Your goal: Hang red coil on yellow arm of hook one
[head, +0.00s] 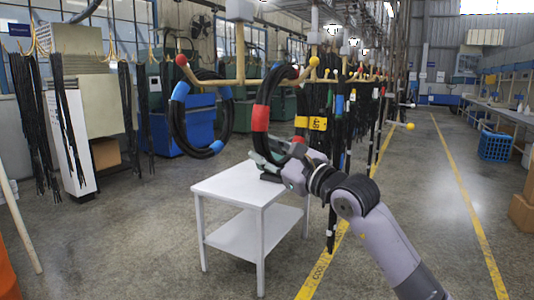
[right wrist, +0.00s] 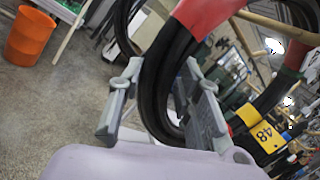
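The red coil, a black hose loop with red bands (head: 260,118), hangs upright at the right part of hook one's bar (head: 218,80). The bar appears to pass through its top; the yellow-tipped end (head: 314,61) shows to its right. My right gripper (head: 268,158) is at the loop's low part. In the right wrist view its fingers (right wrist: 160,98) stand apart on both sides of the black hose (right wrist: 158,85), below a red band (right wrist: 207,14). Finger contact with the hose is unclear. My left gripper is not in view.
A blue-banded coil (head: 216,146) hangs at hook one's red-tipped end (head: 181,60). A white two-shelf table (head: 225,187) stands below. More hooks with black hoses and a yellow tag (right wrist: 266,136) are close to the right. An orange bin (right wrist: 30,36) stands on the floor.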

